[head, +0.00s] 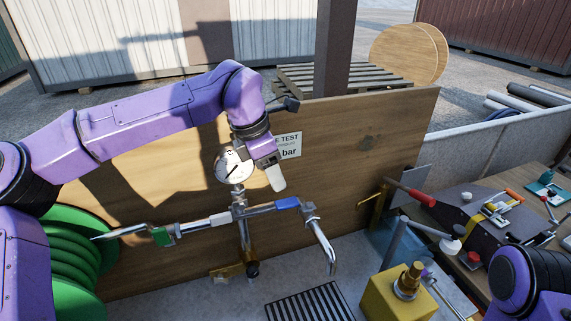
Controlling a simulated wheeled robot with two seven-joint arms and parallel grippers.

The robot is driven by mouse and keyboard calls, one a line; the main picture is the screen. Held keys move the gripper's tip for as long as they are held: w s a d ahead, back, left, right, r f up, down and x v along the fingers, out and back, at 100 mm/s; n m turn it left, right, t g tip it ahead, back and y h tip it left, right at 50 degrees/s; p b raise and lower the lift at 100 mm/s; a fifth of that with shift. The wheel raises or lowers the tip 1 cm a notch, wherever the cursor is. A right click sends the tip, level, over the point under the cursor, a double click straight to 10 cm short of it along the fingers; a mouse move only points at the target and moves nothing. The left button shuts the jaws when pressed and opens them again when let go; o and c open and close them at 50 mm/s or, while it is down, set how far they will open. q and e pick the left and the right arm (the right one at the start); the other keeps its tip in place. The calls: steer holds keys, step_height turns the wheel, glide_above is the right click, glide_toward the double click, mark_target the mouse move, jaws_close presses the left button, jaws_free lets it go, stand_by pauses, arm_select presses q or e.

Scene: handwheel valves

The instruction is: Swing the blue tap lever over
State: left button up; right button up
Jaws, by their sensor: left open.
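The blue tap lever (287,203) lies along the right part of a horizontal metal pipe, just before the bent spout (325,247). My left gripper (275,180) hangs from above in front of the board, pointing down, with its pale fingertip slightly above and left of the blue lever in the picture. A gap shows between them, and the gripper holds nothing visible. The fingers overlap in this view, so their opening is hard to see. My right gripper is not seen; only part of my right arm shows at the bottom right.
A pressure gauge (233,166) stands left of my left gripper. A green fitting (163,235) sits on the pipe's left part. A wooden board (375,165) is behind. A green hose reel (75,250) stands left, a yellow block (385,298) lower right, and a tool-covered bench at right.

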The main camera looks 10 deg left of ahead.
mark_target(286, 202)
arm_select(q)
steer(key=x, duration=0.5)
steer(key=shift+d+f, duration=0.2)
steer(key=x, duration=0.1)
steer(key=b+x, duration=0.2)
steer(key=shift+s+f, duration=0.25)
steer(key=shift+w, duration=0.25)
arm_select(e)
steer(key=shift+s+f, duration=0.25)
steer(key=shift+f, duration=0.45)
arm_select(q)
steer(key=shift+s, duration=0.1)
steer(key=shift+c, duration=0.3)
steer(key=c, duration=0.8)
steer(key=shift+o, duration=0.2)
